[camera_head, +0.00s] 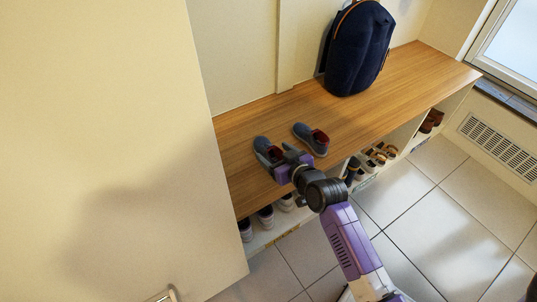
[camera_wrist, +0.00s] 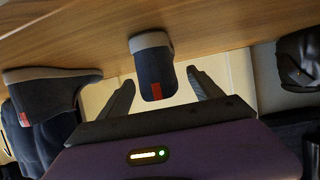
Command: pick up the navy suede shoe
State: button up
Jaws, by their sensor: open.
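Two navy suede shoes with grey soles rest on the wooden bench. The nearer navy suede shoe (camera_head: 264,147) is partly hidden by my gripper (camera_head: 277,155). In the wrist view this navy suede shoe (camera_wrist: 155,62) shows a red tab and appears between the fingertips of my open gripper (camera_wrist: 160,78), with visible space on both sides. The other navy suede shoe (camera_head: 309,138) lies to the right on the bench. It also shows at the left of the wrist view (camera_wrist: 45,88).
The wooden bench (camera_head: 400,80) runs back to the right, with a navy backpack (camera_head: 358,48) against the wall. Cubbies below hold pale shoes (camera_head: 266,216), brown sandals (camera_head: 382,152) and brown shoes (camera_head: 432,121). A pale panel (camera_head: 120,150) blocks the left.

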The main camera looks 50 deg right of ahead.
jog(key=shift+x, duration=1.3)
jog(key=c, duration=1.6)
jog(key=shift+o, duration=0.2)
